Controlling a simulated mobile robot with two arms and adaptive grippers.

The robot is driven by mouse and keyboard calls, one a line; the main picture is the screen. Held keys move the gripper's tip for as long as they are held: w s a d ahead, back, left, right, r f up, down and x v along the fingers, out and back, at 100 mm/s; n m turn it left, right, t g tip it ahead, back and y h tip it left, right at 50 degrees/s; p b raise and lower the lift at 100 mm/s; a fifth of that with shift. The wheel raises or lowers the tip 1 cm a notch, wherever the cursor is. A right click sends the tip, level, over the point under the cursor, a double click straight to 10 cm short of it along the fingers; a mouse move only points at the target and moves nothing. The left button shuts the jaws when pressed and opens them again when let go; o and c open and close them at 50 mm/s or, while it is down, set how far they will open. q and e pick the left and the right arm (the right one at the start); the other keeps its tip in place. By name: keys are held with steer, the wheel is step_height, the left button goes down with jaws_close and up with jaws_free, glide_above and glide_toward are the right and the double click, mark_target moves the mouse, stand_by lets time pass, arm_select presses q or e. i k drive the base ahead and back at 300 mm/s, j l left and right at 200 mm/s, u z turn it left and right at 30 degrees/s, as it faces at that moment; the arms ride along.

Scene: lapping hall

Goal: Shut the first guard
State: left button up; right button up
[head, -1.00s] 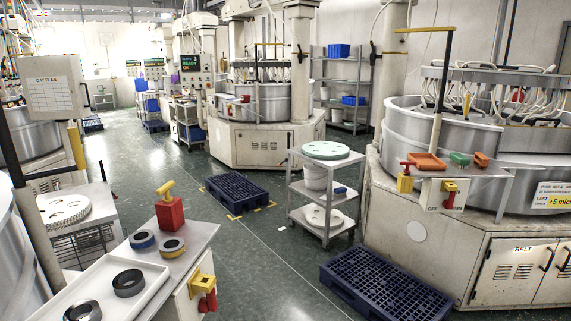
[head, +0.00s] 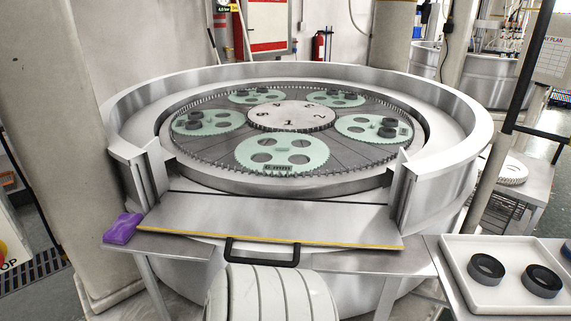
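The guard (head: 270,219) is a grey metal flap with a yellow front edge at the front opening of the round lapping machine (head: 455,135). It lies folded down and outward, nearly flat, between two slotted end posts of the machine's wall, so the opening is uncovered. A black bar handle (head: 262,253) shows at its front edge, near the middle. Behind it lies the toothed plate with several green carrier discs (head: 283,154) around a numbered centre (head: 291,116); some discs hold dark rings. Neither of my grippers is in view.
A purple cloth (head: 123,229) lies on the ledge left of the guard. At the right, a white tray (head: 470,255) holds dark rings on a bench. A thick pale column (head: 65,120) stands at the left, and a thin post (head: 500,150) stands at the right.

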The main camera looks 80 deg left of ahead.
mark_target(298, 222)
steer(key=u, duration=2.95)
